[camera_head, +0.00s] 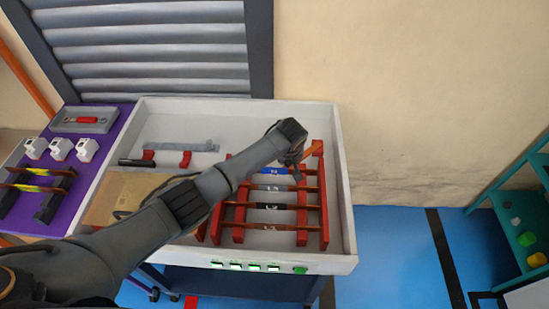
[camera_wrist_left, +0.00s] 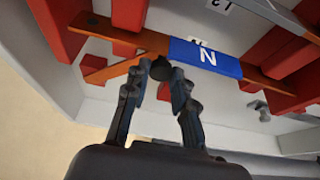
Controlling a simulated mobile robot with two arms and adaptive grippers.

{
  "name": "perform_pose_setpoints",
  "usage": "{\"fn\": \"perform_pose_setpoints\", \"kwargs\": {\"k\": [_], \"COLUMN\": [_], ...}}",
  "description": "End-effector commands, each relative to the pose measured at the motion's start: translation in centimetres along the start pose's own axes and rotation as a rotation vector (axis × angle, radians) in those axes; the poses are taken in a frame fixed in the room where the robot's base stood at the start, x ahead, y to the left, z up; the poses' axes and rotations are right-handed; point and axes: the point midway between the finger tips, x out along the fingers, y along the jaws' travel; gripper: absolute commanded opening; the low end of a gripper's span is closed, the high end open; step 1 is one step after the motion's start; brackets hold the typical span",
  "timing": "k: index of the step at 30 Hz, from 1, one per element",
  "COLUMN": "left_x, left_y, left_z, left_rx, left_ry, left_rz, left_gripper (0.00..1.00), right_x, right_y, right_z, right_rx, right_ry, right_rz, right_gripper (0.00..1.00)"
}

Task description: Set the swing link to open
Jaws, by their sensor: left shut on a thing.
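The swing link looks to be the short copper strip (camera_head: 314,149) at the upper right of the red busbar supports in the head view. It lies at an angle to the blue-marked "N" busbar and also shows in the left wrist view (camera_wrist_left: 106,70). A dark round knob (camera_wrist_left: 161,69) is at its inner end, close beside the "N" busbar (camera_wrist_left: 205,58). My left gripper (camera_wrist_left: 158,82) is shut on this knob, with one finger on each side. In the head view the left gripper (camera_head: 295,165) partly hides the knob and link. My right gripper is not in view.
Red supports (camera_head: 324,205) carry several copper bars inside the white tray (camera_head: 343,190). A grey bar with a black handle (camera_head: 137,162) is at the tray's upper left. A purple panel (camera_head: 75,205) stands left, a teal shelf (camera_head: 505,205) right.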

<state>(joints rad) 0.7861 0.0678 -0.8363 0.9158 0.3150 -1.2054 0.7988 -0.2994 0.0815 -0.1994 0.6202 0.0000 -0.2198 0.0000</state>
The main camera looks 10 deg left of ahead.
Motion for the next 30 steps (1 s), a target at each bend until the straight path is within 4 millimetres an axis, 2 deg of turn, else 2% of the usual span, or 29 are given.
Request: {"fn": "perform_pose_setpoints", "kwargs": {"k": [4,14,15,18,30], "left_x": [-0.02,-0.02,-0.02,-0.02,-0.30], "left_y": [0.66,0.77,0.78,0.77,0.70], "left_z": [0.10,0.18,0.20,0.20,0.09], "left_rx": [-0.007,-0.009,-0.009,-0.009,-0.008], "left_ry": [0.000,-0.002,-0.002,-0.002,0.000], "left_rz": [-0.002,-0.001,-0.001,-0.001,-0.002], "left_gripper": [0.00,0.00,0.27,0.47,0.47], "right_x": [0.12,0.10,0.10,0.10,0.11], "right_y": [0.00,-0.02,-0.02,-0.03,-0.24], "right_z": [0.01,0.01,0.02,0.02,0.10], "right_rx": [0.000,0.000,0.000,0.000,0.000], "right_ry": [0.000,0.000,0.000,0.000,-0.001], "right_rz": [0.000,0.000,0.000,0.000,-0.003], "right_gripper": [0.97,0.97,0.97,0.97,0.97]}}
